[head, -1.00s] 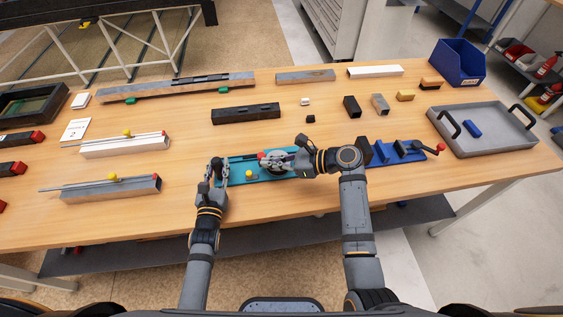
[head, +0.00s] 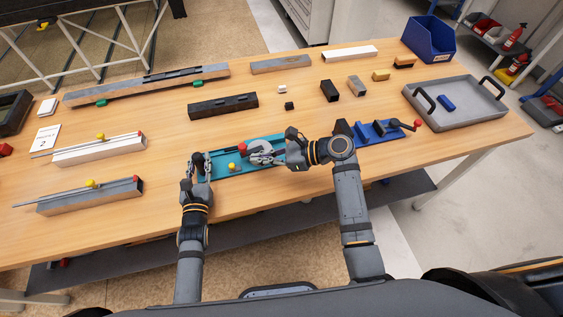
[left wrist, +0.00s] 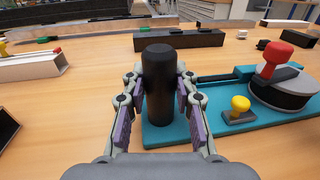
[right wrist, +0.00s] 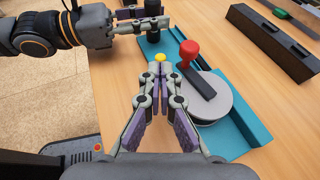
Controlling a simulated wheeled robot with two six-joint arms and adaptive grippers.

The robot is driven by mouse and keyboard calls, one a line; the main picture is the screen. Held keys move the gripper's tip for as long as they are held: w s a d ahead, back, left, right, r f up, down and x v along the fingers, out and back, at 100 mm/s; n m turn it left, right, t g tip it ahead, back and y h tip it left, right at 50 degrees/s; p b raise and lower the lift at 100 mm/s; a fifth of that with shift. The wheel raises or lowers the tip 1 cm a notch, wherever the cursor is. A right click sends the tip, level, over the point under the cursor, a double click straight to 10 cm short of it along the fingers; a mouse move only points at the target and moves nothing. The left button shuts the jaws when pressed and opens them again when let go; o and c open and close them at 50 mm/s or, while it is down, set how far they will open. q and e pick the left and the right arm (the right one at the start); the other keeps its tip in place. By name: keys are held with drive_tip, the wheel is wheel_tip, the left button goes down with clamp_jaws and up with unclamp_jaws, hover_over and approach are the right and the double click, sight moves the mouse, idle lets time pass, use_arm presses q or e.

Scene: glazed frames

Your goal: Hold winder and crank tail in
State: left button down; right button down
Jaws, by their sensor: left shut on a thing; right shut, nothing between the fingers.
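The winder is a teal base (head: 215,172) with a grey disc (right wrist: 208,97), a dark crank arm (right wrist: 197,82) with a red knob (right wrist: 190,50), and a yellow knob (left wrist: 240,104). The red knob also shows in the head view (head: 243,150). My left gripper (head: 196,163) is shut on the black post (left wrist: 158,85) at the base's left end; the post stands upright between its fingers. My right gripper (right wrist: 160,80) is shut and empty, low beside the disc, with the yellow knob just beyond its fingertips. It is apart from the red knob. I cannot make out a tail.
Right of the winder is a blue fixture (head: 378,133) with a red-tipped lever. A grey tray (head: 460,120) and blue bin (head: 428,40) stand further right. A black bar (head: 223,106) lies behind. Two bars with yellow knobs (head: 100,136) lie left. The front table strip is clear.

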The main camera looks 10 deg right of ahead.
sight(242, 146)
drive_tip(key=s+d+r, duration=0.3)
drive_tip(key=s+d, duration=0.3)
drive_tip(key=shift+s+d, duration=0.15)
drive_tip(key=shift+d, duration=0.2)
drive_tip(key=c, duration=2)
unclamp_jaws()
drive_tip(key=shift+s+d+r, duration=0.25)
drive_tip(key=shift+s+r, duration=0.05)
drive_tip(key=shift+c, duration=0.2)
